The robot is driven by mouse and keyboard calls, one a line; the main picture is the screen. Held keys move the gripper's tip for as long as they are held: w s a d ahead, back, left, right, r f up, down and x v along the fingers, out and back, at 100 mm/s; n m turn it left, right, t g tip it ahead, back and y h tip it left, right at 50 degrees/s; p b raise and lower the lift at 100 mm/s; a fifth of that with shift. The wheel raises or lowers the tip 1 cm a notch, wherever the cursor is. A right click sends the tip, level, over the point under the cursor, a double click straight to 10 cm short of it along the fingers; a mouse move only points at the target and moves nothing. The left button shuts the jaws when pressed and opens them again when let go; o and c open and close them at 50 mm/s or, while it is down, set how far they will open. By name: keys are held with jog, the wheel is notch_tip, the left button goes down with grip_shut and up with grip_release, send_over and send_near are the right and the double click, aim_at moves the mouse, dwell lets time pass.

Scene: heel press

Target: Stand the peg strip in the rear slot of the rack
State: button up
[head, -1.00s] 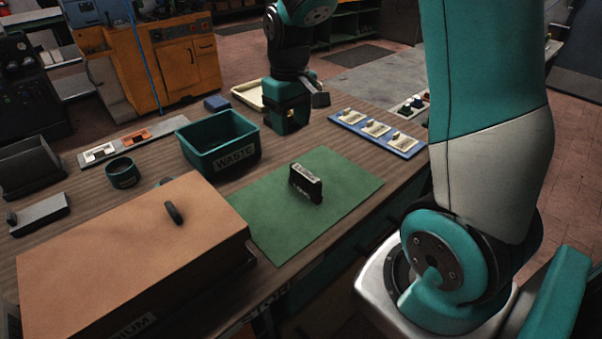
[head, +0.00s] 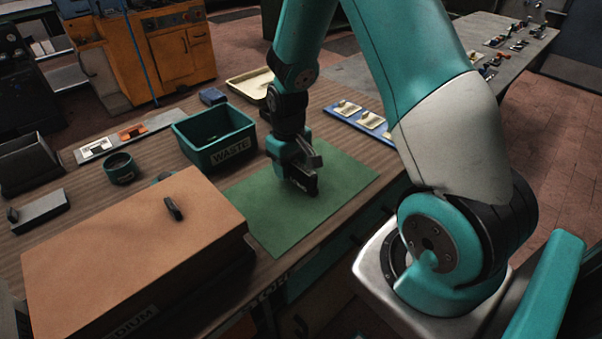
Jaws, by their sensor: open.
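A small black block with pale marks (head: 303,187) stands on the green mat (head: 345,178); I take it for the peg strip, though its pegs are too small to make out. My gripper (head: 301,180) points down right at the block, jaws open, and hides most of its upper part. I cannot tell whether the fingers touch it. A dark slotted-looking holder (head: 28,165) at the left edge of the table may be the rack; its slots are not clear.
A green WASTE bin (head: 232,157) stands behind the mat to the left. A large tan-lidded box (head: 120,250) with a dark knob fills the front left. A round dark cup (head: 121,168) and a blue strip of pale tags (head: 365,119) are also on the table.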

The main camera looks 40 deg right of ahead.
grip_shut()
jog(key=shift+r, duration=0.1)
